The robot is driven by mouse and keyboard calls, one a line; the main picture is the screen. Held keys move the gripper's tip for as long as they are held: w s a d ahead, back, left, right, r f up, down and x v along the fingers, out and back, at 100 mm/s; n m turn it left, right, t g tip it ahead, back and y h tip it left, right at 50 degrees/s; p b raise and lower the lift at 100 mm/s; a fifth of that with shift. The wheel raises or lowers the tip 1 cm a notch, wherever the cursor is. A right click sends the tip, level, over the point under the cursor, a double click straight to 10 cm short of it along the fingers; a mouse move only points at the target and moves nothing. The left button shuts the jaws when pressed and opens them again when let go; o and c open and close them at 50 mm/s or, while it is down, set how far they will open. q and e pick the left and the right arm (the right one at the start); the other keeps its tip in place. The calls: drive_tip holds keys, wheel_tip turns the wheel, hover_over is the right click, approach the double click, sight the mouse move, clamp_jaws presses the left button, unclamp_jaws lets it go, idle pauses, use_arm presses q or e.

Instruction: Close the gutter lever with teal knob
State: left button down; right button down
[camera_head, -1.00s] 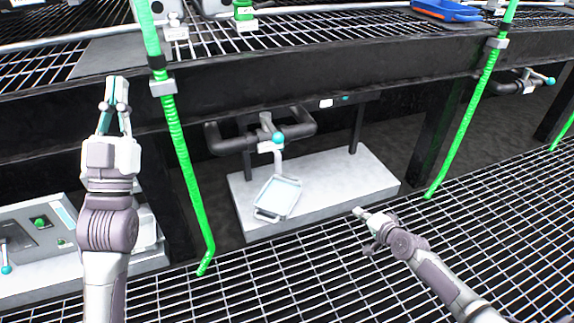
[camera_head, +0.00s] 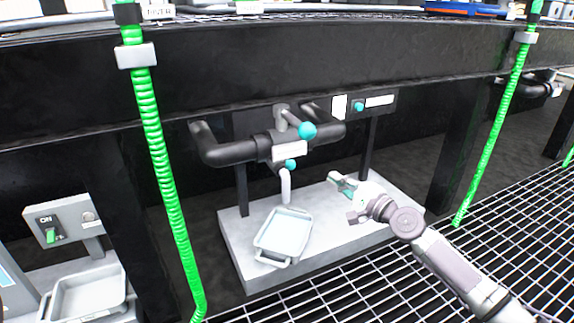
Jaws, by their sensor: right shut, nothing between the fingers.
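The gutter lever (camera_head: 292,118) is a short grey rod on top of the dark pipe valve, with a round teal knob (camera_head: 307,130) at its end. The lever points out toward me and to the right, across the pipe. A smaller teal piece (camera_head: 290,165) sits below the white label, above the spout. My right gripper (camera_head: 338,182) is shut and empty, to the lower right of the knob and apart from it, over the pale platform. My left gripper is out of the picture.
A pale tray (camera_head: 283,236) stands on the platform (camera_head: 240,262) under the spout (camera_head: 286,187). Green hoses (camera_head: 160,170) hang at left and right. A black beam (camera_head: 300,62) crosses above the pipe (camera_head: 225,153). A switch box (camera_head: 62,222) stands at lower left.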

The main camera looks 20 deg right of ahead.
drive_tip(key=shift+s, duration=0.15)
drive_tip(key=w+a+r+p, duration=0.1)
drive_tip(key=w+a+p, duration=0.1)
drive_tip(key=w+a, duration=0.4)
drive_tip(key=x, duration=0.3)
drive_tip(key=shift+w+p, duration=0.35)
drive_tip(key=shift+p, duration=0.05)
drive_tip(key=shift+d+r, duration=0.1)
idle(0.4)
